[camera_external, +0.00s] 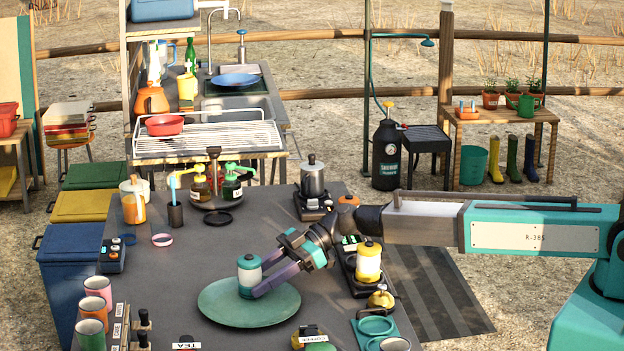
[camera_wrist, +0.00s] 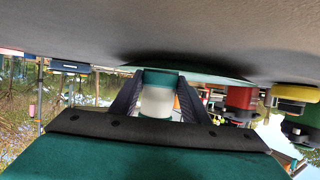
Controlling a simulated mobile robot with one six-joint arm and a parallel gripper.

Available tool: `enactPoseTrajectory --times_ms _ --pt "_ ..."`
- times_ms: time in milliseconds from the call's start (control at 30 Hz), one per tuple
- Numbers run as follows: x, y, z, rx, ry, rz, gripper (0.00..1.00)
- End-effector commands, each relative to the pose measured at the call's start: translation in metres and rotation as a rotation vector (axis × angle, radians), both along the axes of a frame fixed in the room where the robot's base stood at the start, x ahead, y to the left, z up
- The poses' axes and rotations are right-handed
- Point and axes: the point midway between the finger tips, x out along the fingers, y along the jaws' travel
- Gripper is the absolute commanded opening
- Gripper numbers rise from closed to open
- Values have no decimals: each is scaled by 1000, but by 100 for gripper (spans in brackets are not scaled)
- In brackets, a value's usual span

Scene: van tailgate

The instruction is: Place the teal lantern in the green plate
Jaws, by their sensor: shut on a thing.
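The teal lantern (camera_external: 249,275), with teal top and base and a pale middle, stands upright over the green plate (camera_external: 232,315). It looks to be on or just above the plate, left of its middle; I cannot tell whether its base touches. My gripper (camera_external: 256,283) reaches in from the right, low over the plate, and its fingers are shut on the lantern. In the wrist view, which looks upside down, the lantern (camera_wrist: 158,95) sits between the two dark fingers, with the plate's edge (camera_wrist: 215,71) behind it.
A yellow lantern (camera_external: 368,262) on a dark stand is right of the plate, under my arm. Several cups (camera_external: 92,308) stand at the left. A black round lid (camera_external: 217,219) lies farther back.

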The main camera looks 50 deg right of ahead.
Motion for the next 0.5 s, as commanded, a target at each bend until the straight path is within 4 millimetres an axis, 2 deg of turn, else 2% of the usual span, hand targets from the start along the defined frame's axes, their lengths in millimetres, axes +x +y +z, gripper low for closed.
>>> enactPoseTrajectory --times_ms 433,467,500 --pt "0 0 -2 1 -1 0 16" --pt "0 0 -2 1 -1 0 45" --pt "0 0 -2 1 -1 0 52"
